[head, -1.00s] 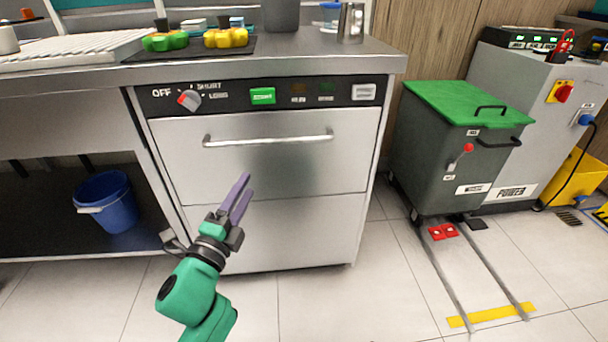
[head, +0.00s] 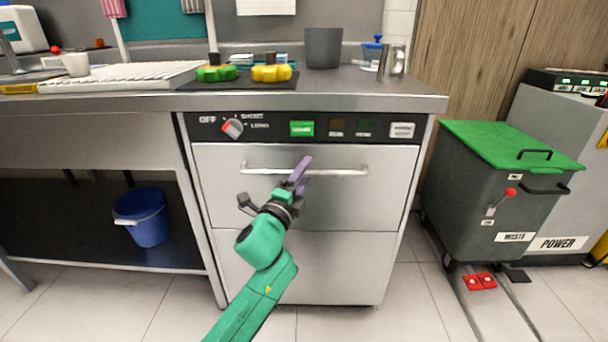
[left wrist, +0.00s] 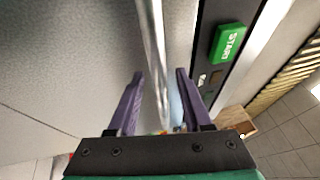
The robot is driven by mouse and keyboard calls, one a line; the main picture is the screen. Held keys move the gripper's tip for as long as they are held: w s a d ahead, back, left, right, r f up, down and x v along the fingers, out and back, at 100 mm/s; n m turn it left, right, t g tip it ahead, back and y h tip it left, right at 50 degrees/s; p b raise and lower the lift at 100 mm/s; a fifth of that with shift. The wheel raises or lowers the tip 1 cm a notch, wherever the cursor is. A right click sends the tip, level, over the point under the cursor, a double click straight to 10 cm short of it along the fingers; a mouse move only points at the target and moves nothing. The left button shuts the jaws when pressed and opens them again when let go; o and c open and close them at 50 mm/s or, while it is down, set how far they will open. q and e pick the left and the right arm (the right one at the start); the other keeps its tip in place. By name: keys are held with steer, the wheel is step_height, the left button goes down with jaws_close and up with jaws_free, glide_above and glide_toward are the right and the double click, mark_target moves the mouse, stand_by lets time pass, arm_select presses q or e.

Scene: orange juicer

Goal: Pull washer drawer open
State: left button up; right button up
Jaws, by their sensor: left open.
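The washer drawer (head: 240,205) is a shut steel front panel under the counter, with a horizontal bar handle (head: 345,171). My left gripper (head: 301,172) is at the middle of the handle in the head view. In the left wrist view the gripper (left wrist: 160,85) is open, and the handle bar (left wrist: 152,40) runs between its two purple fingers. I cannot tell whether the fingers touch the bar. The green START button (left wrist: 229,43) shows to the right there. My right gripper is not in view.
A blue bucket (head: 145,218) stands under the counter at left. A green-lidded waste bin (head: 480,200) stands at right.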

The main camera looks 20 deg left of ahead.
arm_select(q)
jaws_close()
stand_by(1.4)
